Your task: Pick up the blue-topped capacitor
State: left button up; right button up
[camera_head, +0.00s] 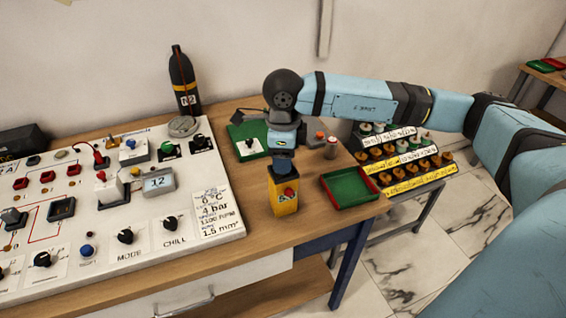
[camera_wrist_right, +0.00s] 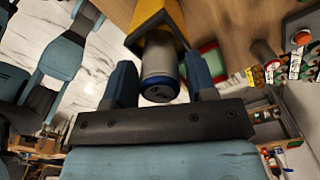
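In the right wrist view, the capacitor (camera_wrist_right: 158,70) is a grey cylinder with a blue band at its top end. It sits at the mouth of a yellow box (camera_wrist_right: 150,18). My right gripper (camera_wrist_right: 160,82) is open, one finger on each side of the capacitor, with narrow gaps visible. In the head view, my right gripper (camera_head: 284,165) points down at the yellow box (camera_head: 285,203), which has a red knob on its front. The gripper hides the capacitor there. My left gripper is not in view.
A red-rimmed green tray (camera_head: 374,200) stands right of the yellow box. Racks of small parts (camera_head: 412,172) lie behind it. A white control panel (camera_head: 150,240) fills the left of the table. A black bottle (camera_head: 184,82) stands at the back.

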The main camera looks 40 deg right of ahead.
jog(key=c, duration=0.7)
jog(key=shift+r, duration=0.2)
notch_tip(320, 180, up, 20)
jog(key=shift+f, duration=0.15)
